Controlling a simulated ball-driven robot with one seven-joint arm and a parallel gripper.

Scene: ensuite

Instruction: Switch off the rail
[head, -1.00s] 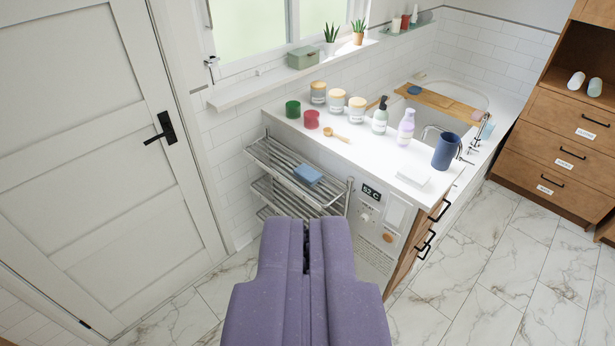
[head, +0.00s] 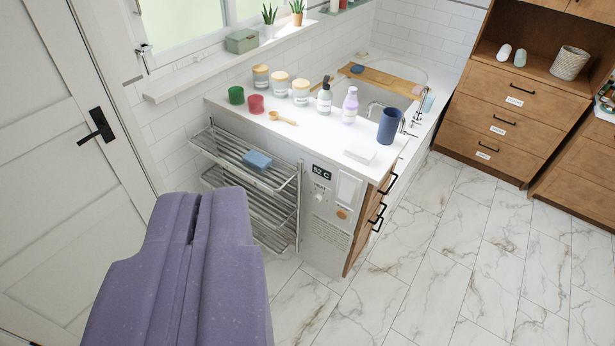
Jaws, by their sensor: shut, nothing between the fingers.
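The rail (head: 228,148) is a rack of metal bars in several tiers, fixed at the end of the white counter unit. My purple gripper (head: 204,192) is shut and empty, in front of the rail and left of the panel, apart from the controls.
The white counter (head: 300,135) holds jars, red and green cups, bottles, a wooden spoon and a blue tumbler (head: 388,126). A white door (head: 50,160) stands at left. Wooden drawers (head: 490,115) stand at right. The marble floor (head: 440,260) is clear.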

